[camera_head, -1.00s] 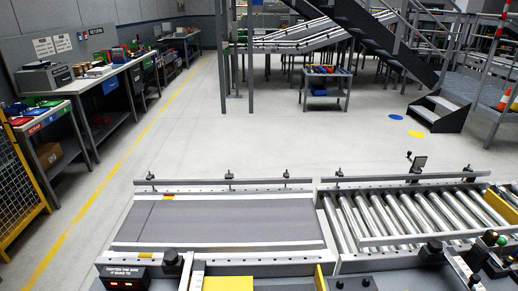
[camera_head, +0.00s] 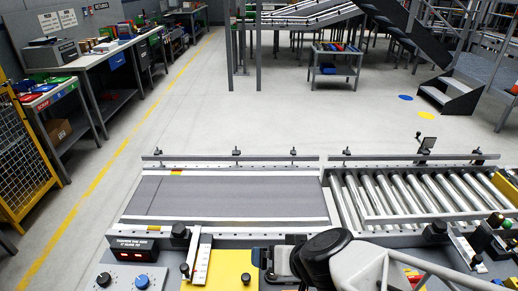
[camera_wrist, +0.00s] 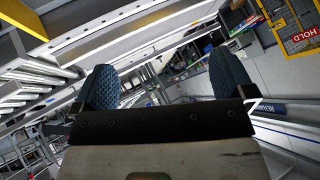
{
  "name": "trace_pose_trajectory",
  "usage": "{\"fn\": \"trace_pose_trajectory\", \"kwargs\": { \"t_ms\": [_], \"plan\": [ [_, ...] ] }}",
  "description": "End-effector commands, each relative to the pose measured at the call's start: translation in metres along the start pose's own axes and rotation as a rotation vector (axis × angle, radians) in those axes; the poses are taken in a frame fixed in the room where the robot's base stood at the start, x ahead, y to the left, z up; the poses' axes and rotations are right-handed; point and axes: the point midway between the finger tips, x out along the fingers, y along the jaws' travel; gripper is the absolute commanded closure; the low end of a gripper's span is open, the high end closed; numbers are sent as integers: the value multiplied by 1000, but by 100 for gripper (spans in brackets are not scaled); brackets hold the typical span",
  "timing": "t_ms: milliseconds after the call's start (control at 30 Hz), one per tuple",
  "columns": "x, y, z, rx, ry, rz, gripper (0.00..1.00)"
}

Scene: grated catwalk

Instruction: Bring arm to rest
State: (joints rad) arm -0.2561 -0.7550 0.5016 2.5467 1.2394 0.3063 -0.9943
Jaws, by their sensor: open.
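My gripper (camera_wrist: 164,86) shows in the wrist view with its two dark, textured finger pads wide apart. Nothing is between them. In the head view my arm, with a black rounded joint and a pale link, reaches in at the bottom, right of centre. It is above the near edge of the conveyor equipment.
A grey belt conveyor (camera_head: 235,196) lies ahead, with a roller conveyor (camera_head: 410,190) to its right. A control panel with knobs (camera_head: 125,280) and a yellow plate (camera_head: 230,267) are close in front. A yellow mesh guard (camera_head: 22,165) stands left. Open floor (camera_head: 260,115) lies beyond.

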Motion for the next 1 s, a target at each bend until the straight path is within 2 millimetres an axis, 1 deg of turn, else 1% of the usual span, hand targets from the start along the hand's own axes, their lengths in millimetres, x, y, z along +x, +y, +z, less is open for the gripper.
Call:
{"fn": "trace_pose_trajectory", "kwargs": {
  "t_ms": [33, 200, 433, 567, 900, 1000],
  "plan": [
    [-7, -2, -7, -4, -11, -9, 0],
    [-28, -4, -22, -15, -75, -20, 0],
    [-61, 5, -36, -15, -188, 32, 0],
    [-82, 16, -42, -5, -255, 98, 0],
    [-145, 57, -57, 62, -390, 356, 0],
    [-158, 65, -59, 79, -408, 416, 0]
  ]
}}
